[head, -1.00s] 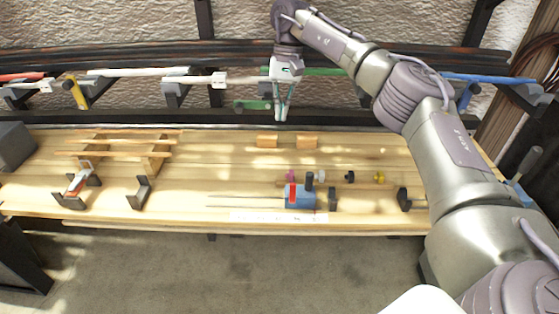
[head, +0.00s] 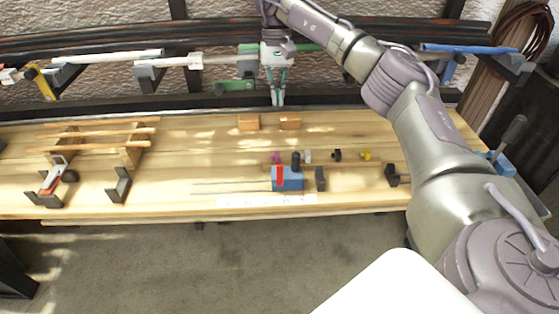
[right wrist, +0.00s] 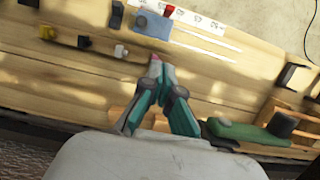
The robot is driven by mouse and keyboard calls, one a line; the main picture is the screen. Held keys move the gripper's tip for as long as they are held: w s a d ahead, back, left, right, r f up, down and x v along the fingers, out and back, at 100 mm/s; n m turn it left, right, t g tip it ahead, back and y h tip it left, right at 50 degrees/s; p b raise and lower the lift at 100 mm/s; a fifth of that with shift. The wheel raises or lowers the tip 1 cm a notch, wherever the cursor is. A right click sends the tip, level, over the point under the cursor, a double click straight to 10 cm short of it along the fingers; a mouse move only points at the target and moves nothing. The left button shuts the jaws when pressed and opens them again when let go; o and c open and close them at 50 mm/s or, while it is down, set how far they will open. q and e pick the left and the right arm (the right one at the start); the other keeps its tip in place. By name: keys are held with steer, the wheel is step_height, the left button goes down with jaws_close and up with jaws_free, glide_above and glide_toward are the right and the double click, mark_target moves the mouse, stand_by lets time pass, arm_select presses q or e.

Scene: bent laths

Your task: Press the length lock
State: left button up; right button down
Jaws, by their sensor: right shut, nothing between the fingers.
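On the bench a blue block (head: 291,184) carries a red piece (head: 280,174), with thin rods running out to its left. I cannot tell for sure which part is the length lock. The block (right wrist: 152,24) and red piece (right wrist: 169,10) also show at the top of the right wrist view. My right gripper (head: 277,103) is shut and empty, pointing down above the bench's back edge, behind the block and apart from it. In the right wrist view its teal fingers (right wrist: 157,68) are together. My left gripper is out of view.
Black (head: 337,155), yellow (head: 366,155) and magenta (head: 276,157) knobs stand near the blue block. Two wooden blocks (head: 249,122) sit at the back. Clamps hang on the wall rail behind.

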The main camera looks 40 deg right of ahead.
mark_target(280, 175)
steer(key=p+x, duration=0.1)
steer(key=x, duration=0.3)
steer(key=s+a+p+x, duration=0.1)
steer(key=p+x, duration=0.1)
steer(key=x, duration=0.3)
steer(key=s+p+x, duration=0.1)
steer(key=p+x, duration=0.1)
steer(key=x, duration=0.3)
steer(key=shift+s+a+r, duration=0.1)
steer(key=shift+a+r, duration=0.05)
steer(key=shift+a, duration=0.05)
steer(key=shift+s+a+p, duration=0.35)
steer(key=shift+s, duration=0.25)
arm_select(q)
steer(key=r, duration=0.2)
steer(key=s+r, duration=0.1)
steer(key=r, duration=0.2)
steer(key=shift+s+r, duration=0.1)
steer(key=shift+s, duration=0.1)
arm_select(e)
steer(key=shift+f, duration=0.2)
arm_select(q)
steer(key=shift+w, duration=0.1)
arm_select(e)
steer(key=shift+w, duration=0.1)
